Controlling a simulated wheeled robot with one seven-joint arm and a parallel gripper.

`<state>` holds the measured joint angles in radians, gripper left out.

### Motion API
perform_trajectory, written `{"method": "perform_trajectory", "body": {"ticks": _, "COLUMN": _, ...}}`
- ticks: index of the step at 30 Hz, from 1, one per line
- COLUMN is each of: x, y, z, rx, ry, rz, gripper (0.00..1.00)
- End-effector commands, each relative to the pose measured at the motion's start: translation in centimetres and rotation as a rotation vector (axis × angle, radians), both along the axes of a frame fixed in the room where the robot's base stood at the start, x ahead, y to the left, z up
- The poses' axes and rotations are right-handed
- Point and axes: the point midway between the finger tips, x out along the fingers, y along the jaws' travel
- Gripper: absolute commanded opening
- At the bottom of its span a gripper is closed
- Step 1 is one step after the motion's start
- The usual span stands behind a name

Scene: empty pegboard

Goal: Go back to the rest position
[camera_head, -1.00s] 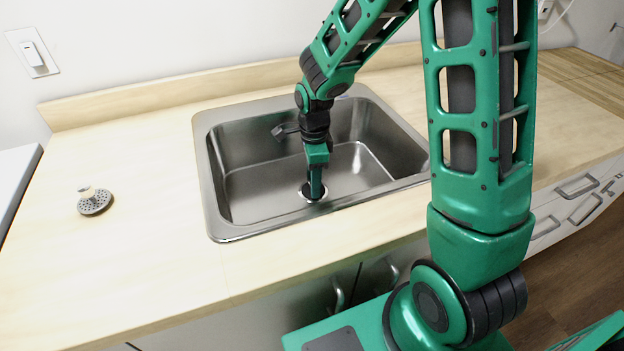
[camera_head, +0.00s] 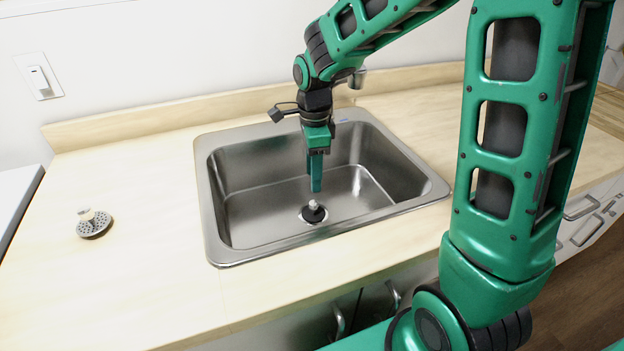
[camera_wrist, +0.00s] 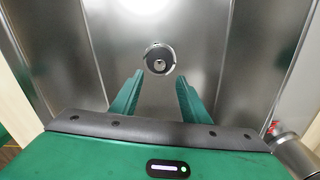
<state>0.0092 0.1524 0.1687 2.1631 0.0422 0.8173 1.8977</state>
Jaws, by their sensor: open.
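My gripper (camera_head: 316,186) points straight down over the sink basin and holds nothing. In the wrist view its two green fingers (camera_wrist: 158,92) stand apart with a clear gap. A dark stopper with a light knob (camera_head: 313,212) sits at the drain in the basin floor, just below my fingertips and apart from them. The stopper also shows in the wrist view (camera_wrist: 159,60), beyond the fingertips.
The steel sink (camera_head: 237,252) is set in a pale wooden counter (camera_head: 140,265). A round perforated strainer with a knob (camera_head: 94,223) lies on the counter to the left. A faucet stands behind the sink, partly hidden by my arm. A light switch (camera_head: 39,80) is on the wall.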

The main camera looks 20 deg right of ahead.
Motion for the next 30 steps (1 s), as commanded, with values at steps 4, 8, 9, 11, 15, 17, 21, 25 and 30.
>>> {"method": "perform_trajectory", "body": {"ticks": 4, "x": 0.0, "y": 0.0, "z": 0.0, "rx": 0.0, "ry": 0.0, "rz": 0.0, "gripper": 0.42}}
{"method": "perform_trajectory", "body": {"ticks": 8, "x": 0.0, "y": 0.0, "z": 0.0, "rx": 0.0, "ry": 0.0, "rz": 0.0, "gripper": 0.42}}
{"method": "perform_trajectory", "body": {"ticks": 9, "x": 0.0, "y": 0.0, "z": 0.0, "rx": 0.0, "ry": 0.0, "rz": 0.0, "gripper": 0.42}}
{"method": "perform_trajectory", "body": {"ticks": 11, "x": 0.0, "y": 0.0, "z": 0.0, "rx": 0.0, "ry": 0.0, "rz": 0.0, "gripper": 0.42}}
{"method": "perform_trajectory", "body": {"ticks": 15, "x": -0.3, "y": -0.5, "z": 0.3, "rx": -0.003, "ry": -0.001, "rz": 0.014, "gripper": 0.42}}
{"method": "perform_trajectory", "body": {"ticks": 17, "x": -0.8, "y": -1.3, "z": 0.7, "rx": -0.01, "ry": -0.003, "rz": 0.042, "gripper": 0.42}}
{"method": "perform_trajectory", "body": {"ticks": 21, "x": -3.3, "y": -4.7, "z": 2.3, "rx": -0.033, "ry": -0.002, "rz": 0.173, "gripper": 0.42}}
{"method": "perform_trajectory", "body": {"ticks": 25, "x": -6.8, "y": -8.5, "z": 4.0, "rx": -0.052, "ry": 0.006, "rz": 0.339, "gripper": 0.42}}
{"method": "perform_trajectory", "body": {"ticks": 30, "x": -11.8, "y": -12.4, "z": 5.6, "rx": -0.058, "ry": 0.021, "rz": 0.551, "gripper": 0.42}}
